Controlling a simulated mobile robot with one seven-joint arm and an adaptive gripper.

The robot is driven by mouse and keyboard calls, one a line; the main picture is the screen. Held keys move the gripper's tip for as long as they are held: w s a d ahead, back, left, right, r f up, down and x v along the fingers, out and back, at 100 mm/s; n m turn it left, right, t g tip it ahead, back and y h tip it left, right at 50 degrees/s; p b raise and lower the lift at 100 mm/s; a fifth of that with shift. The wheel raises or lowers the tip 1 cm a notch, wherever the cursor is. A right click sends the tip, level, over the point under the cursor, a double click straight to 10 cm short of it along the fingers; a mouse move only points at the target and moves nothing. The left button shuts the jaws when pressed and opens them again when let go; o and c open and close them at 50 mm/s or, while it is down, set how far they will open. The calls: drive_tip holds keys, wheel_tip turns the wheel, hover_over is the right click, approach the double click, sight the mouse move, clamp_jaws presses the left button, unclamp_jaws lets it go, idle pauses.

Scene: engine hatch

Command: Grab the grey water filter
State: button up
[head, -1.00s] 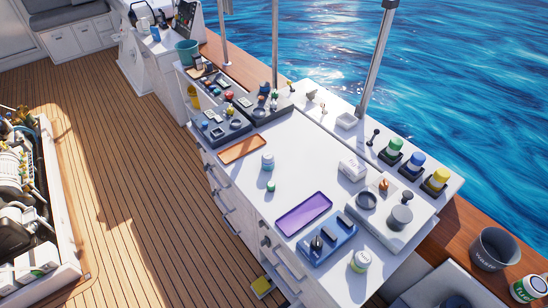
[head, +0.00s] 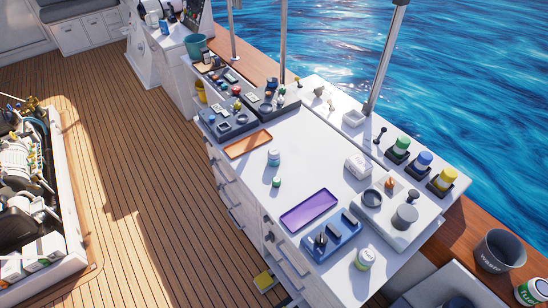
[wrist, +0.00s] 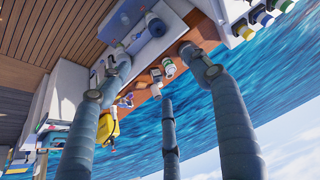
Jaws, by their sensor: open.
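My gripper (wrist: 157,75) shows only in the wrist view. Its three dark blue-grey fingers are spread wide with nothing between their tips. The wrist view is tilted, with the sky at the bottom. Beyond the fingers it shows a pale counter edge and small containers; I cannot tell whether the filter is among them.
The white counter (head: 313,150) carries an orange tray (head: 248,144), a purple tray (head: 310,211) and a blue holder (head: 331,240). Green, blue and yellow-banded canisters (head: 422,162) stand along its far edge. A grey waste bin (head: 498,250) is at right. Wooden deck (head: 140,170) lies clear at left.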

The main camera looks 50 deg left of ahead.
drive_tip(key=w+a+r+n+y+p, duration=0.1)
drive_tip(key=w+a+r+n, duration=0.1)
drive_tip(key=w+a, duration=0.55)
drive_tip(key=w+a+r+n+y+p, duration=0.1)
drive_tip(key=w+a+r+n, duration=0.15)
drive_tip(key=w+a, duration=0.5)
drive_tip(key=w+a+f+n+g+y+p, duration=0.1)
drive_tip(key=w+a+f+n, duration=0.15)
drive_tip(key=a, duration=0.85)
drive_tip(key=w+a+f+n+g+p, duration=0.1)
drive_tip(key=w+a+f+n, duration=0.15)
drive_tip(key=a, duration=0.85)
drive_tip(key=w+a+f+n+g+y+p, duration=0.1)
drive_tip(key=w+a+f+n, duration=0.2)
drive_tip(key=a, duration=0.8)
drive_tip(key=n+g+p, duration=0.2)
drive_tip(key=n, duration=0.2)
approach(275, 152)
drive_tip(key=r, duration=0.2)
drive_tip(key=shift+s+d+f+y, duration=0.1)
drive_tip(key=shift+d+f+y, duration=0.15)
drive_tip(key=shift+d, duration=0.25)
drive_tip(key=shift+s+x, duration=0.2)
drive_tip(key=shift+x, duration=4.05)
